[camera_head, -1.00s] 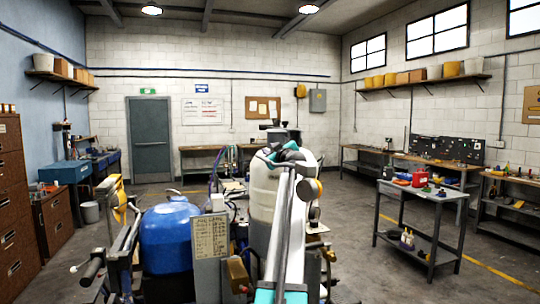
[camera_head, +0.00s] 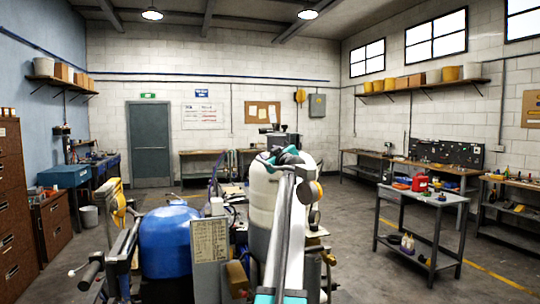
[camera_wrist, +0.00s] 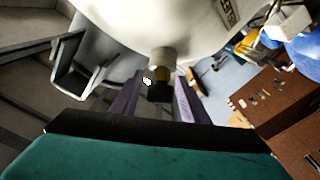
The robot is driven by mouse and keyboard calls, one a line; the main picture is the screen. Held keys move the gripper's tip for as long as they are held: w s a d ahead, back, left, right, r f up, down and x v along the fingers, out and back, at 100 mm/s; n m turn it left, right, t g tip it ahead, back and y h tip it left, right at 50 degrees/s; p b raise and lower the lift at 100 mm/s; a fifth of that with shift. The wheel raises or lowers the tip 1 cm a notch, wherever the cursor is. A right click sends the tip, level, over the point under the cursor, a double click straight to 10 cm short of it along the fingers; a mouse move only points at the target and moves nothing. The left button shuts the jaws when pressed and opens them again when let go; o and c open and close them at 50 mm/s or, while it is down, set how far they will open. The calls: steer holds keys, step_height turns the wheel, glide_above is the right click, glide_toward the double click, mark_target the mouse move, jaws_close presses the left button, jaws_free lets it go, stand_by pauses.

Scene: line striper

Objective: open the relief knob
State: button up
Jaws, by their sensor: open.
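In the wrist view a small cylindrical fitting with a pale metal collar and a dark end (camera_wrist: 160,91) sticks out below the large white tank; it looks like the relief knob. My gripper (camera_wrist: 157,84) has its two purple-grey fingers apart, one on each side of this dark end. I cannot tell whether either finger touches it. In the head view my arm reaches forward to the white tank (camera_head: 262,196) of the striper; my fingers and the knob are hidden there behind my own wrist.
A blue tank (camera_head: 166,240) and a label plate (camera_head: 209,241) stand left of my arm. A grey frame part (camera_wrist: 80,70) lies left of the fingers in the wrist view. A work table (camera_head: 424,196) with tools stands right, with open floor between.

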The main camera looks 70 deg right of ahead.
steer(key=r+b+v, duration=0.1)
steer(key=b+v, duration=0.3)
steer(key=v, duration=0.9)
steer(key=shift+s+a+f, duration=0.15)
steer(key=shift+s+f, duration=0.05)
steer(key=shift+f, duration=0.35)
